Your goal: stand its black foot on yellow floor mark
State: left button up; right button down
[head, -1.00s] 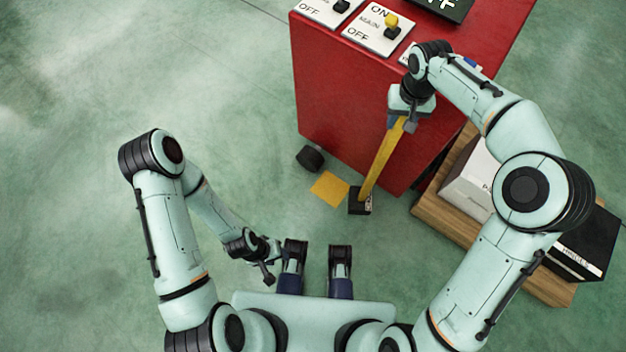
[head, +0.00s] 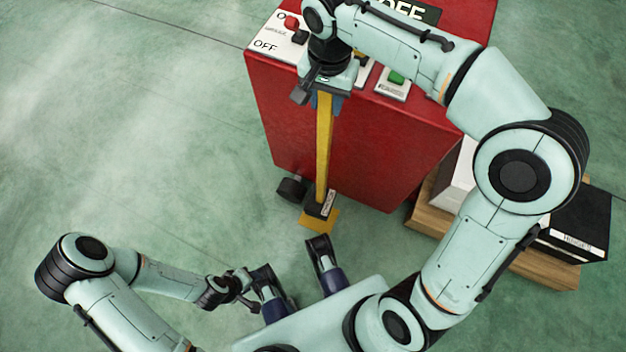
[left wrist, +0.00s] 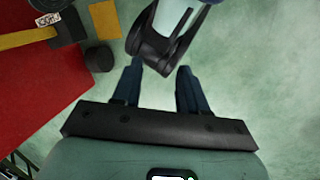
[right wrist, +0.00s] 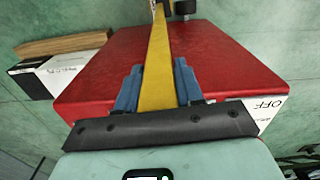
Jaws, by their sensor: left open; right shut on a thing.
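The yellow post (head: 324,145) has a black foot (head: 318,207) with a white label at its lower end. My right gripper (head: 325,98) is shut on the post's upper part, also seen in the right wrist view (right wrist: 158,90). The foot overlaps part of the yellow floor mark (head: 318,224) in the head view. In the left wrist view the foot (left wrist: 70,27) appears beside the mark's visible part (left wrist: 103,33); I cannot tell whether it touches the floor. My left gripper (left wrist: 158,88) is open and empty, low at the left, away from the post.
A red cabinet (head: 350,150) with switches on top stands right behind the post. A wooden pallet (head: 530,262) with white and black boxes is at the right. The floor at left is clear.

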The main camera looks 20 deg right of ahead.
aim_at(325, 148)
jog(key=shift+r+m, duration=0.3)
jog(key=shift+d+f, duration=0.1)
jog(key=shift+f, duration=0.1)
notch_tip(325, 148, down, 16)
jog(key=b, duration=0.5)
jog(key=shift+s+r, duration=0.1)
jog(key=shift+r, duration=0.15)
notch_tip(325, 148, down, 4)
jog(key=shift+r+b, duration=0.25)
jog(key=shift+b, duration=0.55)
pick_arm(q)
jog(key=w+a+f+t+y, duration=0.1)
jog(key=w+a+f+t, duration=0.1)
jog(key=w+a+f, duration=0.2)
jog(key=w+f, duration=0.3)
jog(key=f, duration=0.1)
jog(key=shift+w+a+f+n, duration=0.15)
jog(key=shift+a+n, duration=0.15)
jog(key=shift+n, duration=0.1)
pick_arm(e)
jog(key=shift+f, duration=0.1)
jog(key=shift+f, duration=0.1)
jog(key=c, duration=0.7)
grip_release()
jog(key=shift+f, duration=0.1)
pick_arm(q)
jog(key=shift+f, duration=0.15)
